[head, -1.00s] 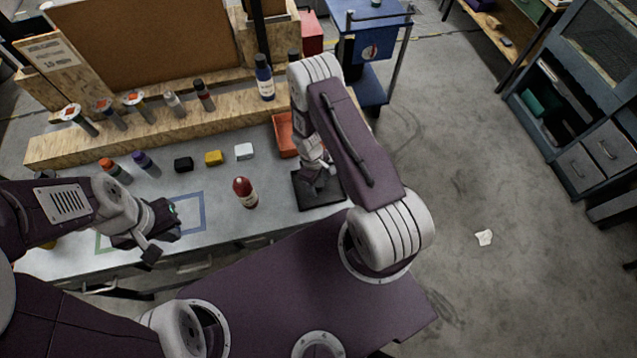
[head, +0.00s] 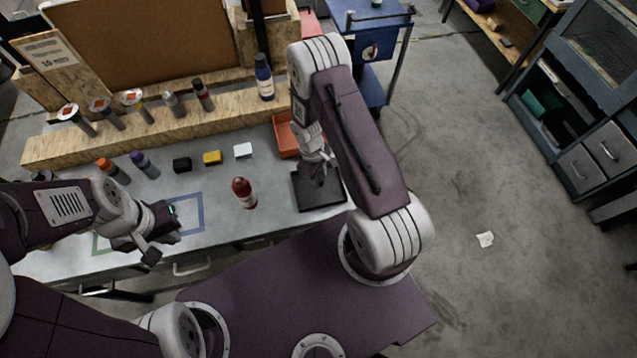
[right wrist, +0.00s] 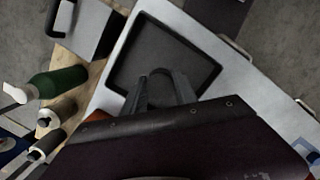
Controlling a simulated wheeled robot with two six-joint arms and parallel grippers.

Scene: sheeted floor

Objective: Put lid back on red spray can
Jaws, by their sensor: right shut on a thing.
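A red can (head: 244,193) with a pale label and a darker red top stands upright on the grey bench, left of the black tray (head: 309,203). I cannot tell whether its lid is on. My right gripper (head: 318,181) points down over the black tray. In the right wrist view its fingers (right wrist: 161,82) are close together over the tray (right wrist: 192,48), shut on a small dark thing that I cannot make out. My left gripper (head: 164,235) is open and empty above the bench's front left, near a blue outline, apart from the red can.
Cans with orange (head: 106,164) and purple (head: 138,157) tops stand at the left. Black, yellow (head: 212,157) and white blocks line the bench. An orange bin (head: 285,138) sits behind the tray. Several bottles and cans stand on the wooden ledge (head: 150,134).

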